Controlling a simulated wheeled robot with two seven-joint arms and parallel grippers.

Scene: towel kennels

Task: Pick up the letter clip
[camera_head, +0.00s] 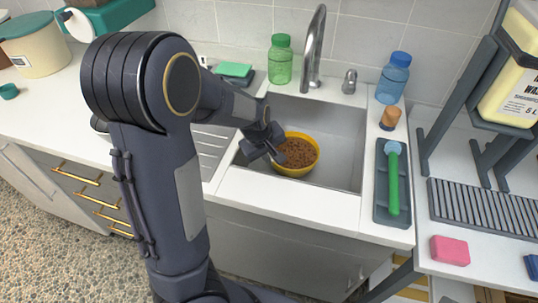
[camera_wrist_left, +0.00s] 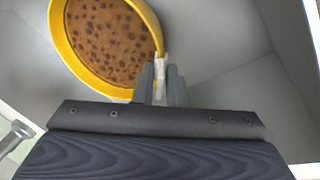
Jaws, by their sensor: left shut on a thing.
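In the left wrist view my left gripper (camera_wrist_left: 161,82) is shut on a small whitish piece (camera_wrist_left: 162,64) that sticks up between the fingertips. It looks like the letter clip, but no letter on it can be made out. The fingertips are close beside the rim of a yellow bowl (camera_wrist_left: 148,20) of brown kibble. In the head view my left gripper (camera_head: 274,153) reaches down into the sink at the left edge of that bowl (camera_head: 297,173). The clip cannot be made out there. My right gripper is in neither view.
The grey sink (camera_head: 343,150) is bare right of the bowl. A tap (camera_head: 314,50) stands behind it, between a green bottle (camera_head: 280,62) and a blue bottle (camera_head: 393,80). A grey tray (camera_head: 380,205) with a green-handled brush (camera_head: 394,185) lies right of the sink.

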